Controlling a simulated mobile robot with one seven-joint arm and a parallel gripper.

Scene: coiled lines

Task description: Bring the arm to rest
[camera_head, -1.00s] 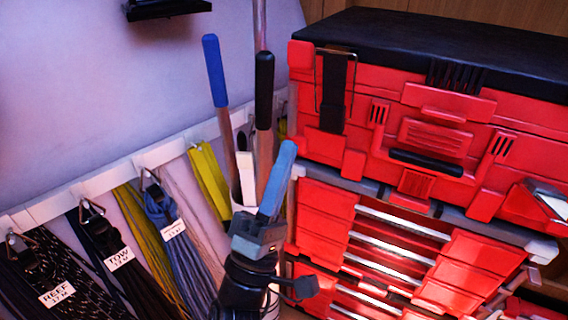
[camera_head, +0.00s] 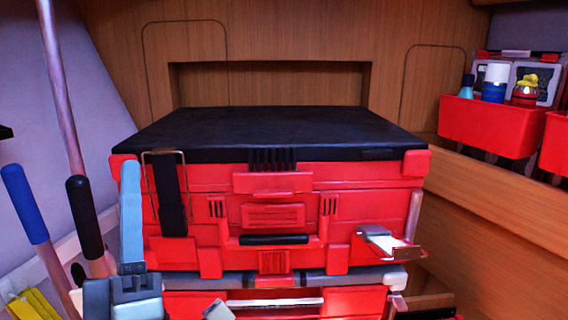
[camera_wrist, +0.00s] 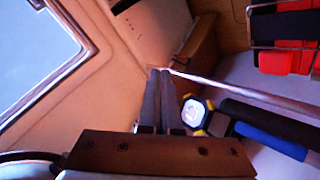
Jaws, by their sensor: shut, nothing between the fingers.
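My gripper (camera_head: 130,172) points up at the left of the head view, in front of the left end of the red toolbox (camera_head: 350,180). Its pale blue-grey fingers lie together. In the wrist view, the two dark fingers of my gripper (camera_wrist: 160,74) run side by side with nothing between them. The coiled lines are mostly out of the head view; only a yellow piece (camera_head: 32,304) shows at the lower left corner.
A blue handle (camera_head: 24,203) and a black handle (camera_head: 84,215) stand close left of my gripper. A metal flap (camera_head: 385,242) juts from the toolbox's right front. Red bins (camera_head: 490,122) hang at the right.

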